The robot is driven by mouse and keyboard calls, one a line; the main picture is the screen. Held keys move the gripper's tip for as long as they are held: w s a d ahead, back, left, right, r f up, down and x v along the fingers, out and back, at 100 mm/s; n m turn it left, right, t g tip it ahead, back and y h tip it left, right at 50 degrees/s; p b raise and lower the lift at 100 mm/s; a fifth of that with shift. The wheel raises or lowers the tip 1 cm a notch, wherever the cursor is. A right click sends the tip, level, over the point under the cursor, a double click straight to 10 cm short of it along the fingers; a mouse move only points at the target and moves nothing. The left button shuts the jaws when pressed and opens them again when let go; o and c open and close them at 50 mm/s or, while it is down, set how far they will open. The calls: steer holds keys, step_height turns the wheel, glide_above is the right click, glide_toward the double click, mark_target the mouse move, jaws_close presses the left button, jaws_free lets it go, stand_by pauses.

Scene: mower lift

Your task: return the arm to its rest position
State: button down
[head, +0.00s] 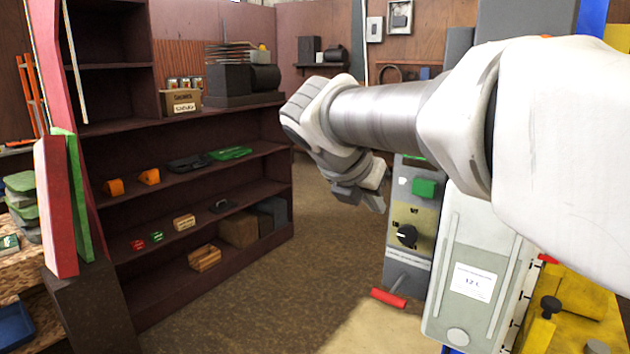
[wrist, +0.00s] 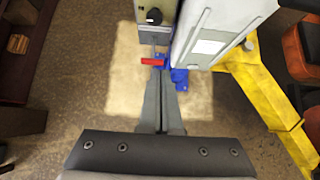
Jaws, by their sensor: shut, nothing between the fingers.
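My arm reaches in from the right side of the head view, bent at the wrist, with my gripper (head: 362,194) hanging near the middle of the picture. The fingers are shut with nothing between them. In the wrist view my gripper (wrist: 161,80) shows as two grey fingers lying together, pointing up the picture. Behind it in the head view stands a control box (head: 410,215) with a green button (head: 424,187) and a black knob (head: 406,236). I cannot tell the exact gap between the gripper and the box; no contact shows.
A red handle (head: 388,298) sticks out below the control box. Right of it stand a pale panel (head: 458,318) with a label and a yellow frame (head: 590,300). A dark shelf unit (head: 200,255) stands left. Brown floor (head: 270,310) between is clear.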

steer(key=s+d+f+m+y, duration=0.1)
steer(key=s+f+m, duration=0.3)
steer(key=s+m, duration=0.3)
steer(key=s+d+f+m+g+y, duration=0.1)
steer(key=s+f+m, duration=0.3)
steer(key=s+m, duration=0.4)
steer(key=s+d+f+m+y, duration=0.2)
steer(key=s+f+m, duration=0.3)
steer(key=m, duration=0.8)
steer(key=shift+s+d+m+g+y, duration=0.2)
steer(key=shift+s+m+g+y, duration=0.3)
steer(key=shift+s, duration=0.7)
